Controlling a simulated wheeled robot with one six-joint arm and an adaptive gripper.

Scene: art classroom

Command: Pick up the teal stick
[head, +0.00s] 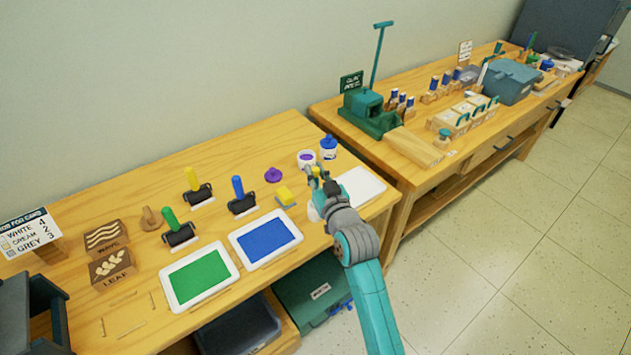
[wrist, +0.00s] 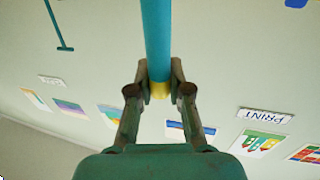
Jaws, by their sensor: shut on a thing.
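In the wrist view a straight teal stick (wrist: 158,40) stands between the two fingers of my gripper (wrist: 159,92). The fingers are shut on its lower end, around a short yellow part (wrist: 160,90). The rest of the stick runs up out of the picture. In the head view my gripper (head: 318,173) is above the right part of the near table, beside the white tray. The stick is not clear in the head view.
Below my gripper, the near table (head: 95,205) holds a green ink tray (head: 200,277), a blue ink tray (head: 265,237), a white tray (head: 360,186), rollers and jars. A green press (head: 370,110) with a tall teal lever (head: 378,55) stands on the far table.

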